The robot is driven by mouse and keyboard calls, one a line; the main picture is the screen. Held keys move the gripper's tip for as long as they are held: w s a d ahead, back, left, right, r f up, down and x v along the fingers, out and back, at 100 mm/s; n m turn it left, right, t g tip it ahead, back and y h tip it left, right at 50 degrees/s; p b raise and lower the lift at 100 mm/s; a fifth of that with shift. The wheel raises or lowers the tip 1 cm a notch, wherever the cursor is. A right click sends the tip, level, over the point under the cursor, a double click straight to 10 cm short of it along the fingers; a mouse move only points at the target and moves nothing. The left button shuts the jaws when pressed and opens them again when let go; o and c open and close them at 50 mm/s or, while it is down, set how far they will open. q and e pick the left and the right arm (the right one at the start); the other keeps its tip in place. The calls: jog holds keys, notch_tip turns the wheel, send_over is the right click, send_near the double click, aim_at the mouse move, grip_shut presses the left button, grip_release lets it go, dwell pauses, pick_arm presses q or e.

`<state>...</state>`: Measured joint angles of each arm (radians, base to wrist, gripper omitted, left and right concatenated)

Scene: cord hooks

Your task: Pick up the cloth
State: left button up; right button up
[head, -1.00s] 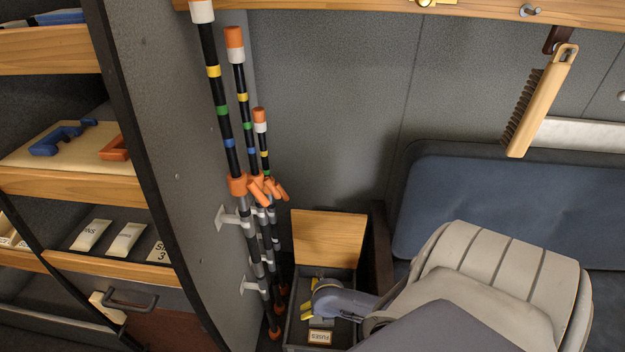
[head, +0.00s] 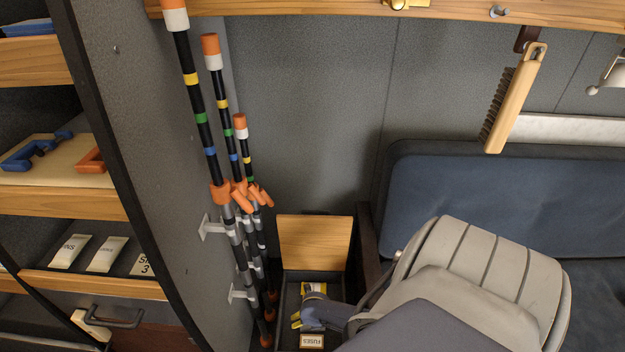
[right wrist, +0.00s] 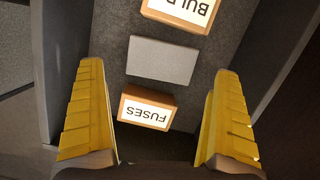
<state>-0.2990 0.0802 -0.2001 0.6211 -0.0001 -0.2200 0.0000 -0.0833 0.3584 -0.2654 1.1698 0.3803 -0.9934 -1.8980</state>
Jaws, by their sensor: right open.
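My right gripper (head: 303,308) is open inside a dark open box in the head view. Its yellow fingers stand wide apart in the right wrist view (right wrist: 159,72), with nothing held between them. A flat, plain grey rectangular piece (right wrist: 162,60) lies on the box floor between the fingertips, not touched by them. I cannot tell for sure that it is the cloth. No other cloth-like thing shows in the box. In the head view my gripper hides most of the box floor. My left gripper is not in view.
The FUSES block (right wrist: 146,108) lies close to the grey piece, between the fingers; the BULB block (right wrist: 182,12) lies beyond. Box walls stand close on both sides. The box's wooden lid (head: 312,242) stands open. Striped poles (head: 238,190) rise left of it. A brush (head: 516,100) hangs upper right.

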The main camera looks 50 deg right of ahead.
jog(key=shift+f, duration=0.3)
jog(key=shift+x, duration=2.55)
jog(key=shift+s, duration=0.1)
jog(key=c, duration=0.9)
